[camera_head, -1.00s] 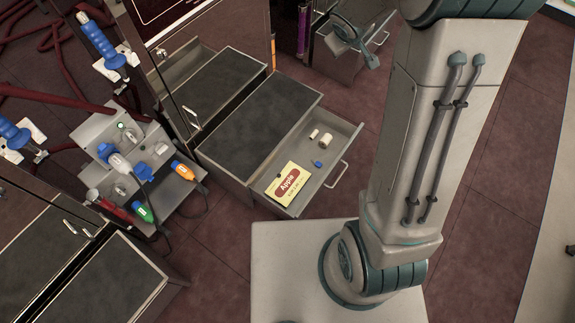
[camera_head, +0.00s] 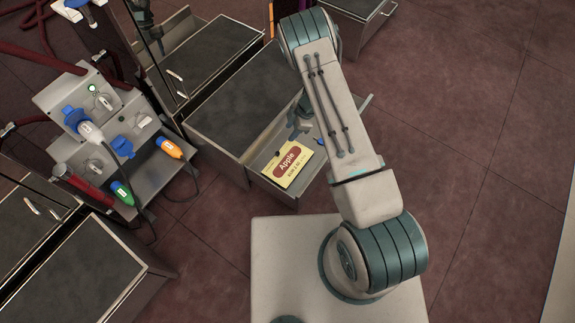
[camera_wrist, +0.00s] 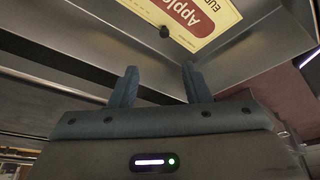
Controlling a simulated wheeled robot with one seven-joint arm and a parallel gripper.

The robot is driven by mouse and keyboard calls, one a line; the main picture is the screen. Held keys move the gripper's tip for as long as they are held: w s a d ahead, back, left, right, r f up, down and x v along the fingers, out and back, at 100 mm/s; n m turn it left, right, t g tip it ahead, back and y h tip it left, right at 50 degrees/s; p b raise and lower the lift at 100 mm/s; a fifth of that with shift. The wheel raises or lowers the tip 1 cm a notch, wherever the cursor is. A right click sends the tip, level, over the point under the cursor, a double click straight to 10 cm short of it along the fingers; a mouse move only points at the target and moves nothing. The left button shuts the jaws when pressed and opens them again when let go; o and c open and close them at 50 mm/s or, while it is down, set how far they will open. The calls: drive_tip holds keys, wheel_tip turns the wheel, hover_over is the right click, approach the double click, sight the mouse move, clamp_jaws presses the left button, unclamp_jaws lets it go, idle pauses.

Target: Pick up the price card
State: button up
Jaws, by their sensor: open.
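The price card (camera_head: 293,172) is yellow with a red oval label reading "Apple". It lies in the near end of an open grey drawer (camera_head: 283,201). In the wrist view the price card (camera_wrist: 213,12) shows at the top, partly cut off, beyond my fingertips. My gripper (camera_wrist: 159,80) is open and empty, its two teal fingers apart and not touching the card. In the head view my gripper (camera_head: 297,127) is over the drawer, just behind the card, and partly hidden by my arm.
A small dark knob (camera_wrist: 165,32) shows at the card's edge. The drawer walls stand close around the card. A pump unit (camera_head: 100,140) with coloured nozzles stands at the left. The floor at right is clear.

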drive_tip(key=b, duration=0.3)
hover_over(278, 153)
drive_tip(key=d, duration=0.2)
drive_tip(key=f, duration=0.8)
drive_tip(key=shift+w+f, duration=0.25)
drive_tip(key=shift+f, duration=0.1)
drive_tip(key=b+x, duration=0.3)
drive_tip(key=x, duration=0.2)
drive_tip(key=shift+s+d+f, duration=0.1)
drive_tip(key=c, duration=0.9)
